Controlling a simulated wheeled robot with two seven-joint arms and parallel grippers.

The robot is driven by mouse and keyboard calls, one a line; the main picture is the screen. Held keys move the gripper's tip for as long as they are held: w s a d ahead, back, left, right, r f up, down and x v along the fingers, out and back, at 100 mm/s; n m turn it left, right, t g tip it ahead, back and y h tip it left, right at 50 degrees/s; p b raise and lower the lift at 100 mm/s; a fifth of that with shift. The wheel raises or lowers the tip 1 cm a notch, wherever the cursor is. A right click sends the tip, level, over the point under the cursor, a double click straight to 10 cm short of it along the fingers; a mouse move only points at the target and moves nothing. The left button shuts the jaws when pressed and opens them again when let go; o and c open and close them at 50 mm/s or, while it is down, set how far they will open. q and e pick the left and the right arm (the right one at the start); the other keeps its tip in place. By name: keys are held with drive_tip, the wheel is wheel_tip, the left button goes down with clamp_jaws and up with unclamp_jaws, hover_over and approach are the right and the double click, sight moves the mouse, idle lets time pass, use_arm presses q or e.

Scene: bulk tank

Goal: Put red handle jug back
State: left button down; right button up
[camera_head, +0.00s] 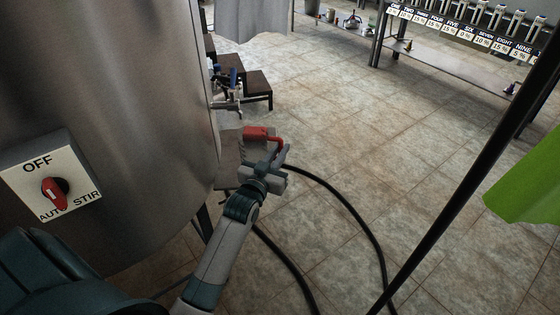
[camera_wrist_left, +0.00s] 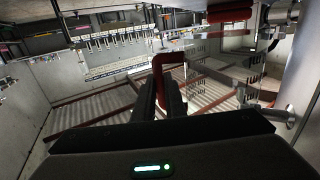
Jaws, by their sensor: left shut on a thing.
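The red handle (camera_head: 262,132) of the jug shows at the tip of my left gripper (camera_head: 273,160), beside the lower side of the steel tank. In the left wrist view the red handle (camera_wrist_left: 168,58) rises as a bent bar between the dark fingers of my left gripper (camera_wrist_left: 168,98), which are shut on it. Little of the jug's body can be made out in either view; the gripper and arm cover part of that spot. My right gripper is not in view.
The large steel tank (camera_head: 120,90) with an OFF/AUTO/STIR switch (camera_head: 52,180) fills the left. Dark steps (camera_head: 257,84) and a blue-handled valve (camera_head: 232,78) lie beyond. A black hose (camera_head: 345,205) crosses the floor. A numbered rack table (camera_head: 455,60) stands at back right; the tiled floor between is open.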

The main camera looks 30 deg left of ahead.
use_arm(q)
drive_tip(key=shift+f, duration=0.45)
wheel_tip(320, 180, down, 2)
drive_tip(key=shift+f, duration=0.6)
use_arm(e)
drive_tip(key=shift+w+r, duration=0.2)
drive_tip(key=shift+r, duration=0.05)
use_arm(q)
drive_tip(key=shift+f, duration=0.1)
drive_tip(key=c, duration=1.8)
unclamp_jaws()
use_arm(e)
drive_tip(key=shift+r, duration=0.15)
use_arm(q)
drive_tip(key=shift+s, duration=0.1)
